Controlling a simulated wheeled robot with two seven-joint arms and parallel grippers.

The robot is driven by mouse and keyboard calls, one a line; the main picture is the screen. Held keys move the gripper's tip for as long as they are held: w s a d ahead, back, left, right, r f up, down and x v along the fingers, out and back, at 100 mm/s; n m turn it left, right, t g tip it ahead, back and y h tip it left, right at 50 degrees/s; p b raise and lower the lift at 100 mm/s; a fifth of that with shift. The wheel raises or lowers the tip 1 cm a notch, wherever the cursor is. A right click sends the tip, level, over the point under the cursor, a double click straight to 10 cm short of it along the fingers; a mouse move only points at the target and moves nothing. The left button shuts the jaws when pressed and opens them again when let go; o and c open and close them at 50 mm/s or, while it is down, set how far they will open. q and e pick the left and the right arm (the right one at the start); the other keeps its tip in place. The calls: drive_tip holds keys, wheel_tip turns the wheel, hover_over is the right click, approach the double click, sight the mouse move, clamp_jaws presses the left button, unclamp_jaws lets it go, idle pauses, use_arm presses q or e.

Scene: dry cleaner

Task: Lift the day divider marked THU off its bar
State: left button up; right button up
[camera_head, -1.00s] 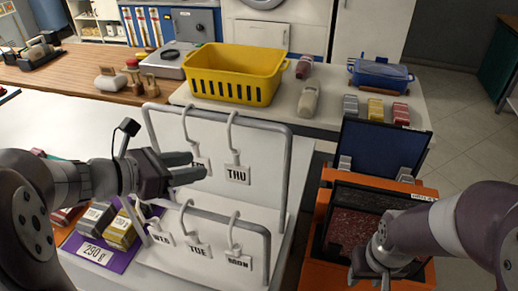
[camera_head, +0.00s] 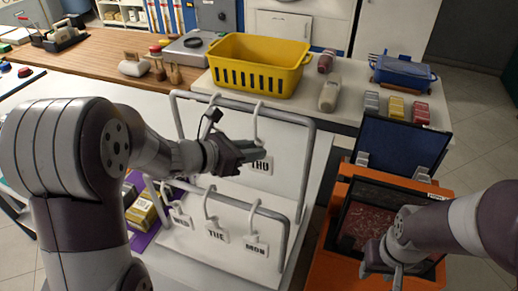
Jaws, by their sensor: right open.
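The THU divider (camera_head: 260,168) is a white card with a hook (camera_head: 257,122) over the upper bar (camera_head: 285,115) of the rack. My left gripper (camera_head: 254,154) is at this card, its fingers across the upper part and covering some of it. I cannot tell whether it touches the card or how far its jaws are apart. Another hook (camera_head: 211,104) hangs to the left on the same bar, its card hidden behind my gripper. My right gripper (camera_head: 383,279) is open and empty, low over the orange case at the right.
The WED (camera_head: 181,218), TUE (camera_head: 216,234) and MON (camera_head: 257,249) dividers hang on the lower bar (camera_head: 268,212). A yellow basket (camera_head: 258,66) stands behind the rack. The orange case (camera_head: 340,190) with its dark raised lid is to the right.

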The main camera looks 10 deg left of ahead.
use_arm(q)
clamp_jaws()
drive_tip(key=shift+f, duration=0.1)
drive_tip(key=s+a+r+t+h+b, duration=0.25)
drive_tip(key=r+b, duration=0.25)
drive_tip(key=r, duration=0.3)
drive_tip(key=s+a+r+g+y+b, duration=0.2)
drive_tip(key=s+a+b, duration=0.1)
drive_tip(key=s+a, duration=1.2)
drive_tip(key=shift+s+a+r+g+y, duration=0.15)
drive_tip(key=shift+s+a+g+y, duration=0.1)
drive_tip(key=shift+g+y, duration=0.1)
drive_tip(key=shift+d, duration=0.1)
